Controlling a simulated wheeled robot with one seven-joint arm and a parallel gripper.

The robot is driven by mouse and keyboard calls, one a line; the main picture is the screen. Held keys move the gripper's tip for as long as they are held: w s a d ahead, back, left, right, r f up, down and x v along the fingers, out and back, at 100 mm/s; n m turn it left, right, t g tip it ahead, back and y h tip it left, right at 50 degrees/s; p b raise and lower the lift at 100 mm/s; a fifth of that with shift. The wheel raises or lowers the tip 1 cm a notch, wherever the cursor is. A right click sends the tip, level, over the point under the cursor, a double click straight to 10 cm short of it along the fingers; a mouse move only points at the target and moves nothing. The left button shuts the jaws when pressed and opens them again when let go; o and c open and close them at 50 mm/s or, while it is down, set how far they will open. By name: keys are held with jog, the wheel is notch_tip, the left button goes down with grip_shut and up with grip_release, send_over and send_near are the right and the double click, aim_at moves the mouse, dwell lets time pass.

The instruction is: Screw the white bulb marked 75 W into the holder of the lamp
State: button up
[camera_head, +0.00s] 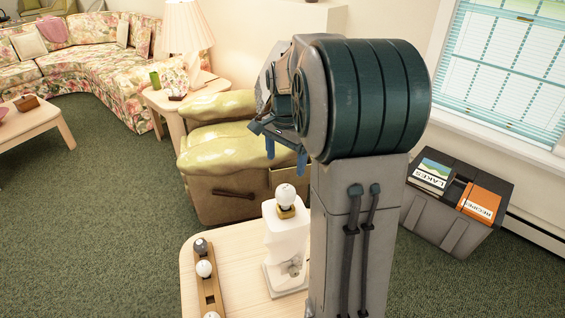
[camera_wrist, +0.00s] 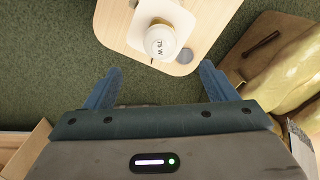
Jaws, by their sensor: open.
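The white bulb marked 75 W (camera_head: 286,194) stands upright in the brass-coloured holder (camera_head: 287,212) on top of the white lamp (camera_head: 287,245). How far it is threaded in I cannot tell. My gripper (camera_head: 286,164) is above the bulb, apart from it, with its fingers pointing down. In the wrist view the bulb (camera_wrist: 160,42) shows its "75 W" marking at the top middle, ahead of the gap between the fingers. My gripper (camera_wrist: 161,68) is open and empty there. The bulb hides most of the holder in the wrist view.
The lamp stands on a light wooden table (camera_head: 238,256). A wooden rack (camera_head: 212,292) to its left holds a dark bulb (camera_head: 200,246) and white bulbs (camera_head: 204,268). An olive armchair (camera_head: 220,150) stands behind.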

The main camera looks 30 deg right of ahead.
aim_at(285, 196)
notch_tip(285, 196, down, 14)
jog(key=shift+r+p, duration=0.1)
jog(key=shift+p, duration=0.75)
jog(key=c, duration=1)
